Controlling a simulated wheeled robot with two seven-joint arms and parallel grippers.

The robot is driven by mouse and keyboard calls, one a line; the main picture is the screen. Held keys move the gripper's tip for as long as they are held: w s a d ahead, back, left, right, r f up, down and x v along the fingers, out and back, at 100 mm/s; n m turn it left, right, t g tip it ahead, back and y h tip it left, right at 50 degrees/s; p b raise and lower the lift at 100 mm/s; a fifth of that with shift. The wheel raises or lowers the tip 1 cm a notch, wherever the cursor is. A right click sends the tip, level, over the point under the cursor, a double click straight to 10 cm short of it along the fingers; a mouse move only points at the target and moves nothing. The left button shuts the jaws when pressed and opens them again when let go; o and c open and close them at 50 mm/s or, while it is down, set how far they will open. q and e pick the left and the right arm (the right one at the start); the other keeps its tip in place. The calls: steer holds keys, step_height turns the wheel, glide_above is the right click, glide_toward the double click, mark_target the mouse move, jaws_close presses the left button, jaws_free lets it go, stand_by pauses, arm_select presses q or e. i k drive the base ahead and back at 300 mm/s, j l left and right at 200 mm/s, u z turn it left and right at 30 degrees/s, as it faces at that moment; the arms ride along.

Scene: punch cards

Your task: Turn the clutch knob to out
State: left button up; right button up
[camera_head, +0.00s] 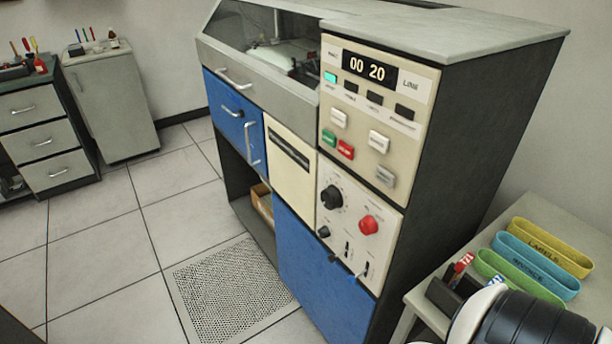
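The control panel (351,180) is on the front of the large blue and grey machine. A large black knob (331,197) sits at the upper left of the lower panel, and a smaller black knob (324,231) sits below it. A round red control (368,225) is to their right. The labels are too small to read, so I cannot tell which knob is the clutch knob or its setting. A black and white link of my arm (521,322) shows at the bottom right, apart from the panel.
A side table (418,300) at right holds yellow, blue and green trays (528,285) and a dark holder with red and blue items. The machine's grey top (440,35) overhangs its front. Grey cabinets (110,105) stand at left. The tiled floor before the machine is clear.

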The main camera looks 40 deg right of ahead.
mark_target(368, 226)
steer(key=i+z, duration=0.15)
steer(key=i, duration=0.45)
steer(key=i+j+z, duration=0.1)
steer(key=i, duration=0.55)
steer(key=i+j+z, duration=0.15)
steer(key=i, duration=0.45)
steer(key=j, duration=0.1)
